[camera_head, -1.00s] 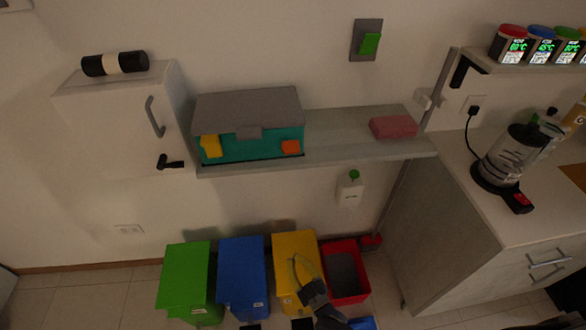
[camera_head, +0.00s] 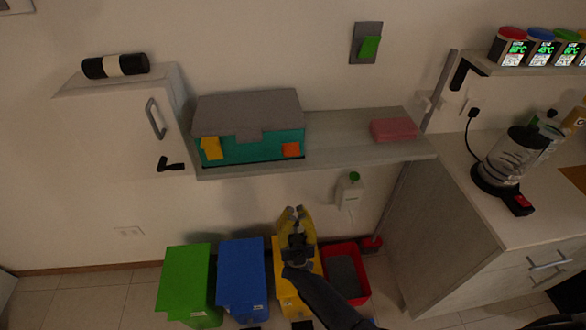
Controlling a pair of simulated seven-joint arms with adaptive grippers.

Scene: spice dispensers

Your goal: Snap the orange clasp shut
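A teal box (camera_head: 245,150) with a grey lid (camera_head: 245,113) sits on the shelf, lid down over it. An orange clasp (camera_head: 291,150) is on the right of its front and a yellow clasp (camera_head: 211,148) on the left. At this size I cannot tell whether the orange clasp is snapped. My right gripper (camera_head: 292,211) is below the shelf, in front of the wall and yellow bin, pointing up toward the box. Its yellowish fingers look apart with nothing between them. It appears well clear of the clasp. My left gripper is not in view.
The shelf (camera_head: 345,150) holds a pink block (camera_head: 394,129) at its right. Green (camera_head: 186,280), blue (camera_head: 241,275), yellow (camera_head: 282,262) and red (camera_head: 343,247) bins stand below. A white cabinet (camera_head: 115,125) is left of the box. The space before the box is clear.

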